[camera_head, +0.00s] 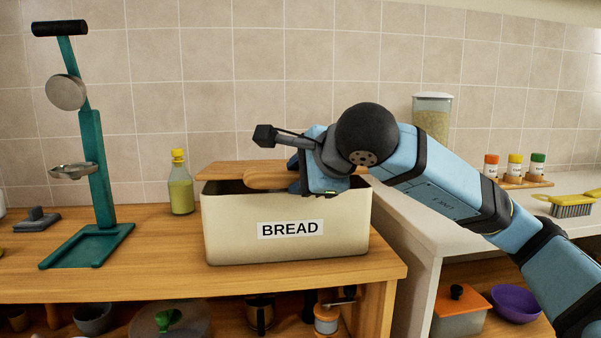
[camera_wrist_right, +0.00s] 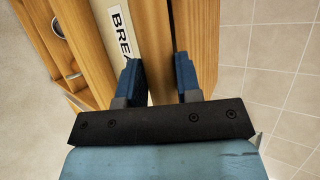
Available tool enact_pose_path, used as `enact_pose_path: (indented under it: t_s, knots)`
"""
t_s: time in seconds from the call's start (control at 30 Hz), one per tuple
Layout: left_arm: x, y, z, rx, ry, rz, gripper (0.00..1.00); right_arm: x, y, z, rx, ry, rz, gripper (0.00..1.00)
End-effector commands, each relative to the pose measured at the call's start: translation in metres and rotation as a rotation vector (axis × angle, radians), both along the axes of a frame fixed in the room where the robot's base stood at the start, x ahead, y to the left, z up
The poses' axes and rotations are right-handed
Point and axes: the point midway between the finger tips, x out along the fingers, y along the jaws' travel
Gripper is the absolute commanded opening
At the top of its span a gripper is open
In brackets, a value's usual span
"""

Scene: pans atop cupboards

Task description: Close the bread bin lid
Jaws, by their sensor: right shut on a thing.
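The cream bread bin (camera_head: 285,228) with a BREAD label stands on the wooden counter in the head view. Its wooden lid (camera_head: 222,170) lies over the rear of the top, with a dark opening showing along the front rim. My right gripper (camera_head: 322,186) is at the right half of the bin's top. In the right wrist view its two fingers (camera_wrist_right: 160,78) stand either side of wood, shut on the lid. The exact contact is hidden by my arm in the head view. My left gripper is not in view.
An oil bottle (camera_head: 180,184) stands left of the bin, and a teal stand (camera_head: 98,180) is further left. The tiled wall is close behind. On the right counter are spice jars (camera_head: 514,166), a clear canister (camera_head: 432,118) and a brush (camera_head: 571,207).

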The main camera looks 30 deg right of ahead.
Motion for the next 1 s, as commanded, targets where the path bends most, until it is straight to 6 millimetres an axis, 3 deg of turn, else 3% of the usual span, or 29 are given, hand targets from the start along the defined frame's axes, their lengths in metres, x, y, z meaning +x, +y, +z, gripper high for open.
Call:
enact_pose_path:
  t_s: [0.43,0.47,0.57,0.87,1.0]
  knots:
    - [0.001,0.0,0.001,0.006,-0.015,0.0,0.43,0.0,0.001,-0.003,0.003,0.001,0.001,0.0]
    - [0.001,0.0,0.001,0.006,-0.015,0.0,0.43,0.0,0.001,-0.003,0.003,0.001,0.001,0.36]
    - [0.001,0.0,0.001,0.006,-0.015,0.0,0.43,0.0,0.001,-0.003,0.002,0.001,0.0,0.57]
    - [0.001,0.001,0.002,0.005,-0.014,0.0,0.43,-0.002,0.0,-0.001,0.001,0.0,0.0,0.57]
    - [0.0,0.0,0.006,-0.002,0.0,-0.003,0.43,-0.013,0.0,0.009,0.002,-0.002,0.001,0.57]
